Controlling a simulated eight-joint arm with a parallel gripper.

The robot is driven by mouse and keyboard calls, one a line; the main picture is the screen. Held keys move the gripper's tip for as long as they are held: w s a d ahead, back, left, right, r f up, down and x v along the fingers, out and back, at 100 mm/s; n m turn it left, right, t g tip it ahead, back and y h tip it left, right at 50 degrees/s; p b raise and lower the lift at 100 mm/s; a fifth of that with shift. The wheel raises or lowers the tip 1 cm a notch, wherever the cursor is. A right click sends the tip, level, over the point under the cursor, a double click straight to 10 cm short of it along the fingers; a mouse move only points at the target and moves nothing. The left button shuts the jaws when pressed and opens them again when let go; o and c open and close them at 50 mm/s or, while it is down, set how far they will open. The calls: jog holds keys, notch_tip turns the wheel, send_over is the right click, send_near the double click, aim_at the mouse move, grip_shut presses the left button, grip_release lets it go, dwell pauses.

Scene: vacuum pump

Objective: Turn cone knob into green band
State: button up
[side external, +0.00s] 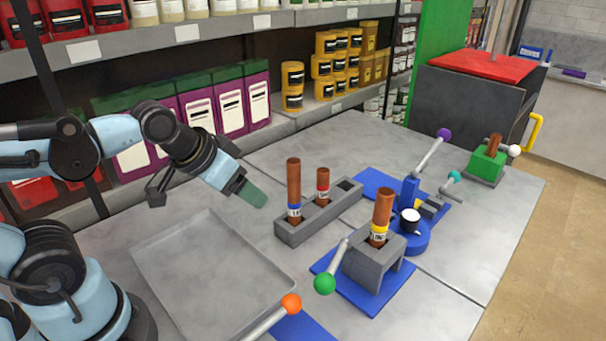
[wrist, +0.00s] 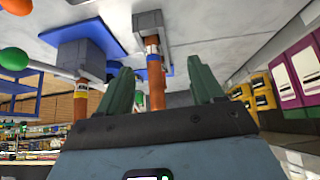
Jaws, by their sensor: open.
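My gripper (side external: 252,194) is open and empty, held above the table between the grey tray and the tube rack. Its two green fingers also show in the wrist view (wrist: 163,90), with a brown tube (wrist: 156,88) in line between them, apparently beyond the fingertips. I cannot make out a cone-shaped knob or a green band for certain. A round black-and-white knob or cap (side external: 410,217) sits on a blue round base (side external: 413,240), right of the gripper. Its shape and any markings are too small to read.
A grey rack (side external: 290,232) holds a tall blue-banded tube (side external: 294,188) and a shorter red-banded tube (side external: 323,184). A yellow-banded tube (side external: 382,215) stands in a grey block (side external: 366,266). The tray (side external: 205,265) is empty.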

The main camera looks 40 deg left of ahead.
notch_tip(320, 180, up, 5)
jog(key=w+d+r+m+h, duration=0.35)
jog(key=w+d, duration=0.25)
jog(key=w, duration=0.3)
jog(key=m+h, duration=0.3)
jog(key=m, duration=0.3)
send_over(410, 215)
jog(key=s+a, duration=0.3)
notch_tip(410, 215, down, 5)
jog(key=shift+n+g, duration=0.25)
jog(key=shift+g, duration=0.15)
jog(key=shift+w+d+f, duration=0.5)
jog(key=shift+w+f, duration=0.05)
jog(key=shift+f, duration=1.75)
jog(key=shift+w+d+f, duration=0.5)
jog(key=shift+d+f, duration=0.05)
jog(key=shift+f, duration=1.8)
jog(key=shift+w+d+f, duration=0.5)
jog(key=shift+w+f, duration=0.05)
jog(key=shift+f, duration=1.75)
